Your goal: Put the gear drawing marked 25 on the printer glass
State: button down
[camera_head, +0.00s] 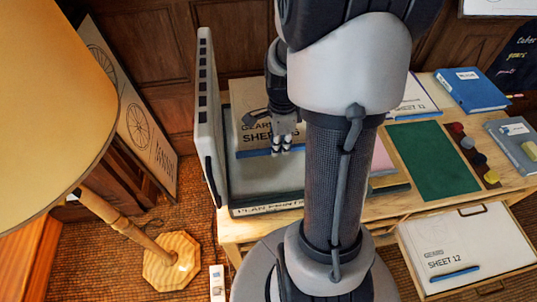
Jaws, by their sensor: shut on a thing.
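My gripper (282,146) is shut on the near edge of a pale drawing board (245,118) with a blue strip along that edge. Its print reads "GEARS SHEET"; my gripper and arm hide the rest, so I cannot read a number. The board is over the back part of the plan printer's bed (255,178). I cannot tell whether it touches the glass. The printer's grey lid (207,120) stands open at the left. The printer's front carries a "PLAN PRINTER" label (268,208).
Right of my arm are a "SHEET 13" board (416,100), a blue binder (470,90), a green mat (433,160), several coloured knobs and a grey binder (515,140). A "SHEET 12" board (465,240) lies lower front. A lamp (60,100) stands at left.

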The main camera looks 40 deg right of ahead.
jog(key=b, duration=0.4)
send_over(278, 183)
jog(key=f, duration=1.3)
jog(key=shift+s, duration=0.2)
jog(key=shift+w+f+b, duration=0.1)
jog(key=shift+f+b, duration=0.35)
jog(key=shift+f, duration=2.05)
jog(key=shift+f, duration=0.15)
jog(key=c, duration=1.6)
grip_release()
jog(key=shift+c, duration=0.2)
